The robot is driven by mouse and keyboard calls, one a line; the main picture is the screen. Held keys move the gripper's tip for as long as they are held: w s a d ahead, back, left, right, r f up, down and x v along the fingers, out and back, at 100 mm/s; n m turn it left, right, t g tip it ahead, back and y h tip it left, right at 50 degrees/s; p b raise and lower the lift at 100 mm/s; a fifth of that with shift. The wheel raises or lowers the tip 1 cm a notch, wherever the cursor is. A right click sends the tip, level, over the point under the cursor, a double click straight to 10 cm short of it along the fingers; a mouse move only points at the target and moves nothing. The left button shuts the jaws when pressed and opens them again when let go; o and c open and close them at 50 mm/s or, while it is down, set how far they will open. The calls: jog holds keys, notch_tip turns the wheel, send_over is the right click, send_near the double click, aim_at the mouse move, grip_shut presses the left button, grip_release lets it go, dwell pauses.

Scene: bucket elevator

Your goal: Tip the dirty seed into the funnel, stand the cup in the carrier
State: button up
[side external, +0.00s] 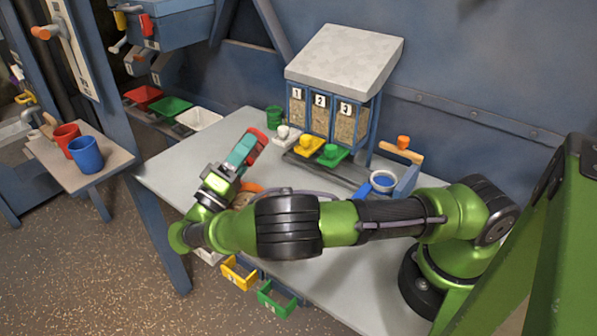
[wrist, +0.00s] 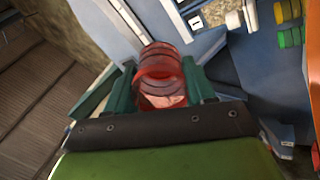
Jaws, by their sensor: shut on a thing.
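My gripper (side external: 250,148) has teal fingers and is raised over the left part of the grey table. It is shut on a red cup (side external: 263,137), mostly hidden by the fingers in the side external view. In the wrist view the red ribbed cup (wrist: 162,65) sits between both fingers; a pale pinkish patch shows on its near side, and I cannot tell whether seed is in it. An orange round rim (side external: 248,187) shows on the table behind my arm, partly hidden; I cannot tell whether it is the funnel. I cannot make out the carrier for certain.
A numbered seed bin (side external: 335,105) stands at the back, with white, yellow and green handles before it. A green cup (side external: 274,117) is beside it. Red (side external: 66,138) and blue (side external: 86,154) cups stand on a side shelf. Yellow (side external: 238,272) and green (side external: 277,298) holders hang at the front edge.

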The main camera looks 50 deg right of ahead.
dwell(0.6)
jog(key=y, duration=0.2)
jog(key=d+y, duration=0.1)
jog(key=y, duration=0.3)
jog(key=shift+d+f, duration=0.1)
jog(key=shift+d, duration=0.15)
jog(key=y, duration=0.3)
jog(key=shift+d+r+y, duration=0.25)
jog(key=shift+d+y, duration=0.15)
jog(key=y, duration=0.3)
jog(key=shift+d, duration=0.25)
jog(key=y, duration=0.6)
jog(key=shift+f, duration=0.25)
jog(key=y, duration=0.3)
jog(key=shift+a+f+y, duration=0.25)
jog(key=shift+f+y, duration=0.15)
jog(key=shift+a+y, duration=0.15)
jog(key=shift+y, duration=0.25)
